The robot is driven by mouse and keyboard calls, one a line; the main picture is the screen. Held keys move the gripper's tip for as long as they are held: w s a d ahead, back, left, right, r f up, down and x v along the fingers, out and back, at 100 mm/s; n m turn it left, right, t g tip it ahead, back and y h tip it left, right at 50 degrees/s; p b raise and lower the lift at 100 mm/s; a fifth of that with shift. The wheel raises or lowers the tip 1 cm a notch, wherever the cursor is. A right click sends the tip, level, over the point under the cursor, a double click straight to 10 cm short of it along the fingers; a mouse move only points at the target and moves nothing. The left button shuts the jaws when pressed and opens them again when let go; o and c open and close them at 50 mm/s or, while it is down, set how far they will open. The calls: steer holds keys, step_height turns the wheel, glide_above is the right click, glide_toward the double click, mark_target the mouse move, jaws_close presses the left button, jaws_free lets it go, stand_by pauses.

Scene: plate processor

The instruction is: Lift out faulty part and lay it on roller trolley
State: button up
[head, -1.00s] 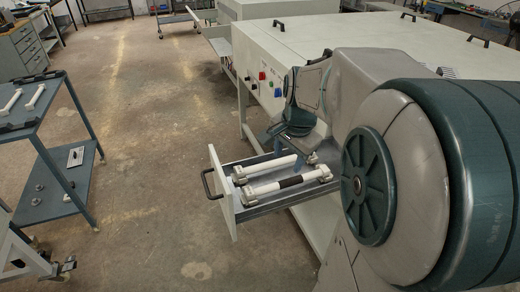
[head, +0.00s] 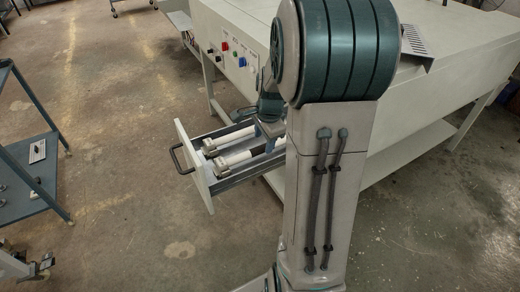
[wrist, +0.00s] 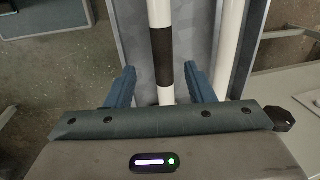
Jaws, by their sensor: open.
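The open drawer (head: 193,165) holds two white rollers lying side by side. My gripper (wrist: 162,76) is open, with one blue finger on each side of the banded roller. I cannot tell whether the fingers touch it. A blue trolley (head: 25,202) stands at the left edge, its top mostly out of view.
The large white machine (head: 350,35) with coloured buttons stands behind the drawer. The drawer handle (head: 178,158) juts out to the left. Bare floor (head: 120,170) lies between the drawer and the trolley. A metal stand (head: 25,265) sits at the lower left.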

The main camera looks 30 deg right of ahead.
mark_target(261, 148)
steer(key=shift+w+a+f+p, duration=0.1)
steer(key=shift+w+f, duration=0.1)
steer(key=shift+f, duration=0.55)
steer(key=shift+w+f+p, duration=0.1)
steer(key=shift+w+f, duration=0.15)
steer(key=shift+f, duration=0.5)
steer(key=shift+w+a+f+p, duration=0.1)
steer(key=shift+w+f, duration=0.1)
steer(key=shift+f, duration=0.55)
steer(key=shift+c, duration=0.3)
jaws_close()
